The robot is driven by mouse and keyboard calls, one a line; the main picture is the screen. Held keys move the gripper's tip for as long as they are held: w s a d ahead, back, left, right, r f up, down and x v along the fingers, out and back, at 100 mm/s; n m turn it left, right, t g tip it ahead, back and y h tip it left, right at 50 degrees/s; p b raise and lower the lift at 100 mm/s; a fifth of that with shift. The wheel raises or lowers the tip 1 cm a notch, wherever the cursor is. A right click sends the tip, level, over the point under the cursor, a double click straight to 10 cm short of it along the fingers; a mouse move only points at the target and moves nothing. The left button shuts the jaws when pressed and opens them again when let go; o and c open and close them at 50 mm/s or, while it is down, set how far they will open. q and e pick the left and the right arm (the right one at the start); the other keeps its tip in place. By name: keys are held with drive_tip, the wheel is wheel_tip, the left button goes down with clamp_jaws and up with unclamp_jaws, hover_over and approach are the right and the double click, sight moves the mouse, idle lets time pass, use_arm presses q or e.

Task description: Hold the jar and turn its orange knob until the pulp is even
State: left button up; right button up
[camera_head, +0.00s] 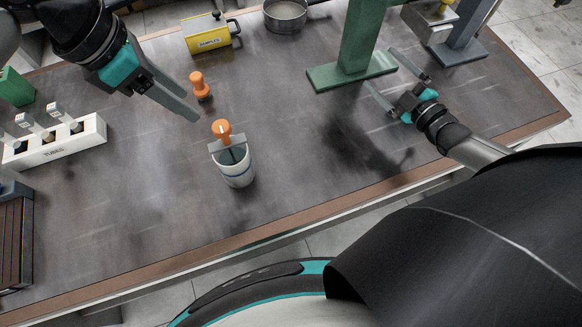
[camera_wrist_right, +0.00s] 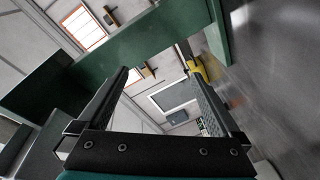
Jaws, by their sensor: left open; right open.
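My right gripper (camera_head: 382,78) is far to the right of the jar, beside the green stand, open and empty. Its two fingers also show in the right wrist view (camera_wrist_right: 160,85). How even the pulp is cannot be told.
A small orange-handled object (camera_head: 200,87) stands behind the jar. A green stand (camera_head: 352,72) is at the back right. A white tube rack (camera_head: 55,147) is at left, a yellow box (camera_head: 208,34) and metal bowl (camera_head: 286,14) at the back. Table in front of the jar is clear.

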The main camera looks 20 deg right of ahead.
drive_tip(key=s+a+f+m+g+y, duration=0.1)
drive_tip(key=a+g+y, duration=0.1)
drive_tip(key=a, duration=0.7)
drive_tip(key=m+g+y, duration=0.3)
drive_tip(key=g+y, duration=0.2)
approach(222, 157)
drive_tip(key=x, duration=1)
drive_tip(key=shift+d, duration=0.1)
clamp_jaws()
